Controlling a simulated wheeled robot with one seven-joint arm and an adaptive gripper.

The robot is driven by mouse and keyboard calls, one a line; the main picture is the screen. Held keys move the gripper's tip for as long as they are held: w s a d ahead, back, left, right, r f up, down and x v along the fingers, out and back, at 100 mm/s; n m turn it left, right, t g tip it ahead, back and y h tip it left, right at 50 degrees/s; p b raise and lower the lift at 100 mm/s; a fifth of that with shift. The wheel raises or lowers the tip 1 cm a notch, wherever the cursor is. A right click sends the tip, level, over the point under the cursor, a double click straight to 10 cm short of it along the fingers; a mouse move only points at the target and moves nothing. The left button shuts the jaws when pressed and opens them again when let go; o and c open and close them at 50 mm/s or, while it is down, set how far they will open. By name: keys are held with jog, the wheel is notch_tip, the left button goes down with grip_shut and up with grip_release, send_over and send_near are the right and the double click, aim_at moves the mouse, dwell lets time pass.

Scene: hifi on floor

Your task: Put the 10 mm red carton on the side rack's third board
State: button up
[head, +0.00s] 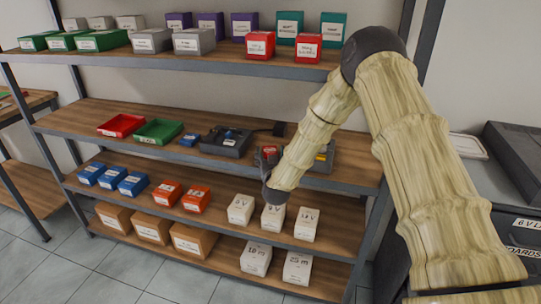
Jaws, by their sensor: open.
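Two red cartons with white labels, the left one (260,45) and the right one (307,48), stand at the front right of the large rack's top board (120,63). Their label text is too small to read. My gripper (265,163) is a small dark shape by the middle boards, well below these cartons. It is open and partly hidden by my forearm. A red patch with a pale mark (268,152) shows beside it; I cannot tell what it is. The side rack (22,108) is cut off at the left edge, with a lower wooden board (25,190) visible.
Purple cartons (210,25), teal cartons (290,26) and grey cartons (194,42) share the top board. Red and green trays (158,132) and dark devices (228,140) are on the board below. White cartons (240,209) stand below my wrist. The tiled floor (90,265) is clear at lower left.

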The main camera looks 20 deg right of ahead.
jog(key=shift+r, duration=0.2)
jog(key=b+v, duration=0.3)
jog(key=v, duration=0.9)
jog(key=s+a+f+n+g+y, duration=0.15)
jog(key=s+f+g, duration=0.25)
jog(key=s+f, duration=0.8)
jog(key=s+a+f+n+g+y, duration=0.15)
jog(key=s+f+g, duration=0.25)
jog(key=s+f, duration=0.75)
jog(key=s+f+g, duration=0.4)
jog(key=s+f, duration=0.2)
jog(key=s, duration=0.7)
jog(key=s+f+g+y, duration=0.1)
jog(key=s+f+g, duration=0.4)
jog(key=s, duration=0.9)
jog(key=shift+d+f+m, duration=0.2)
jog(key=shift+f+m, duration=0.2)
jog(key=shift+f, duration=0.3)
jog(key=shift+w, duration=0.1)
